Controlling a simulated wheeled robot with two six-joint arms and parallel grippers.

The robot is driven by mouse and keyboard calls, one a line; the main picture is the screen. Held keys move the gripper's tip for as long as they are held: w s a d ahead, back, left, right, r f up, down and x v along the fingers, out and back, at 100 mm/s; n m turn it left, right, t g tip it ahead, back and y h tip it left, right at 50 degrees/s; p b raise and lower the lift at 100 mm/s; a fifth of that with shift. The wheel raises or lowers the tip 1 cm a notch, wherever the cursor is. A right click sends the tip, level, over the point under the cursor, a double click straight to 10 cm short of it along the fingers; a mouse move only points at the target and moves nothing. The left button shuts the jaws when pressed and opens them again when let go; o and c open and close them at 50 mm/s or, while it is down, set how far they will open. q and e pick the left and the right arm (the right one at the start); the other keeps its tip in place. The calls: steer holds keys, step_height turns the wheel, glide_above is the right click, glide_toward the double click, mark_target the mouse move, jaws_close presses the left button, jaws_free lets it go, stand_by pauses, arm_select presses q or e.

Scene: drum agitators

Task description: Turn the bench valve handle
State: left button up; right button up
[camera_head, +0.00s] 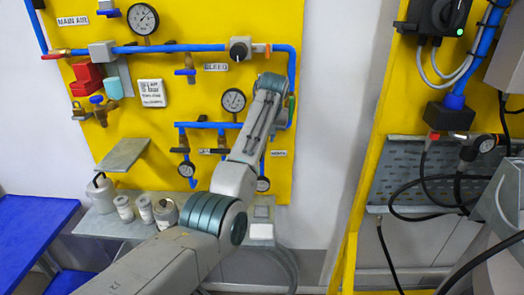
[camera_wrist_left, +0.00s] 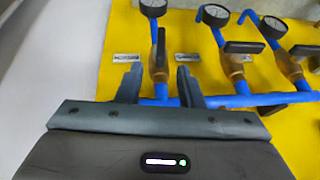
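In the left wrist view, the valve between my fingers has a dark lever handle (camera_wrist_left: 161,46) in line with its blue branch pipe. A label plate (camera_wrist_left: 127,59) sits beside it. My left gripper (camera_wrist_left: 159,82) is open, with one finger on each side of this valve's pipe; whether either finger touches is unclear. In the head view, my left arm reaches up across the yellow panel (camera_head: 205,115) and hides the gripper and this valve. The nearby label (camera_head: 279,153) is too small to read surely. My right gripper is not in view.
Two neighbouring valves with crosswise dark handles (camera_wrist_left: 243,47) stand to the right in the wrist view, near gauges (camera_wrist_left: 215,15). A blue header pipe (camera_wrist_left: 262,99) runs below. In the head view, a shelf (camera_head: 92,226) with containers is lower left, and another yellow frame (camera_head: 360,190) stands right.

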arm_select(q)
steer(key=p+x, duration=0.2)
steer(key=x, duration=0.5)
steer(key=shift+a, duration=0.1)
steer(key=shift+w+f, duration=0.2)
steer(key=shift+f, duration=0.45)
steer(key=shift+w, duration=0.1)
steer(key=c, duration=0.7)
jaws_close()
